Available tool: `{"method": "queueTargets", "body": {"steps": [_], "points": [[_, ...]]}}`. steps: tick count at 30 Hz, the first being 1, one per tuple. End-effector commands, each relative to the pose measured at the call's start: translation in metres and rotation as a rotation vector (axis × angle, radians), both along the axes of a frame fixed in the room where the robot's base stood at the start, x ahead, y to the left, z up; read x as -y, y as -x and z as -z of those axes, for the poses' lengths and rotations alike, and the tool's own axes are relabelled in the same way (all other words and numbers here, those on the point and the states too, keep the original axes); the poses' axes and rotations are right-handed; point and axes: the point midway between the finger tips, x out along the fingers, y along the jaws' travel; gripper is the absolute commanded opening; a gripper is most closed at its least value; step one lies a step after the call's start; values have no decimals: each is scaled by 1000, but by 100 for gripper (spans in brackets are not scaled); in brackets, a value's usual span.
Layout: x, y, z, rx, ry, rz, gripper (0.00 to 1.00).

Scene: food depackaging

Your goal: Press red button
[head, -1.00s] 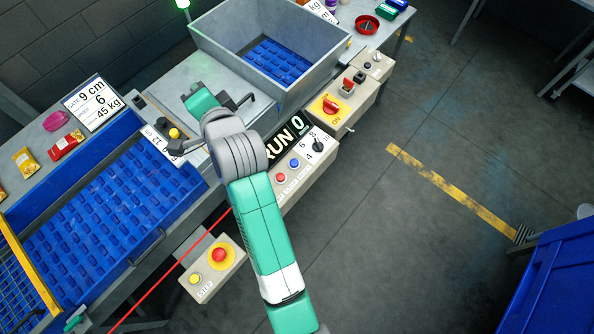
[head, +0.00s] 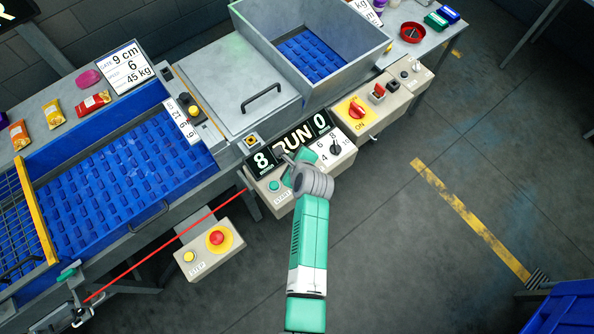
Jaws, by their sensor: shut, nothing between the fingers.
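My gripper (head: 286,160) is over the control panel (head: 265,201) below the RUN 0 display; it is small in view and shut, with nothing held. The panel shows a green button (head: 274,185) at its left end and a black rotary knob (head: 336,147) at its right. The panel's small red and blue buttons are hidden behind my gripper and wrist. Whether the fingertips touch the panel I cannot tell. A larger red mushroom button (head: 216,238) on a yellow disc sits on a separate box at lower left, beside a yellow button (head: 189,256).
A red rotary switch (head: 356,109) on a yellow plate is right of the panel. A closed grey lid (head: 237,75) with a handle and a grey hopper (head: 300,15) stand behind. A blue conveyor tray (head: 120,190) is at left.

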Motion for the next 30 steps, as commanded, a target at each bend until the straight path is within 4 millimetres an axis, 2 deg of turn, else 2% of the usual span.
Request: {"method": "queueTargets", "body": {"steps": [8, 13, 30], "points": [[0, 0, 1, 1, 2, -1, 0], [0, 0, 10, 1, 2, -2, 0], [0, 0, 84, 2, 3, -2, 0]]}}
